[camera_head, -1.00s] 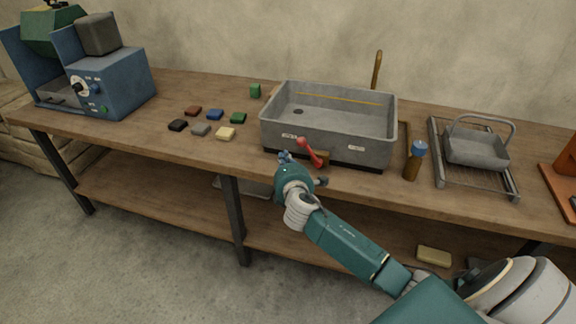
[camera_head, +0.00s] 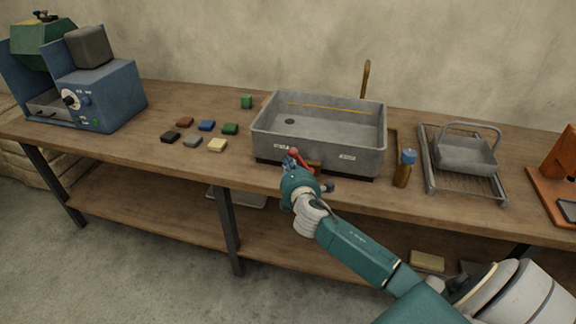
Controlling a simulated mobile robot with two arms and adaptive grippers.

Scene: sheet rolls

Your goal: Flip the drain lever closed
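The red drain lever (camera_head: 295,152) is on the front of a grey metal basin (camera_head: 367,151), near the middle. Its knob end shows up and to the left; my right gripper hides part of the lever. My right gripper (camera_head: 289,163) is in front of the basin, with its blue-grey fingers at the lever's left side. They overlap the lever in the picture, and I cannot tell whether they touch it or how far they are open. The basin looks empty, with a dark drain hole (camera_head: 318,122) in its floor. My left gripper is out of view.
Several small coloured blocks (camera_head: 206,125) lie left of the basin. A blue-capped bottle (camera_head: 403,170) stands close to its right, beside a rack with a grey basket (camera_head: 465,156). A blue machine (camera_head: 107,98) is at the far left. The bench front (camera_head: 150,158) is mostly clear.

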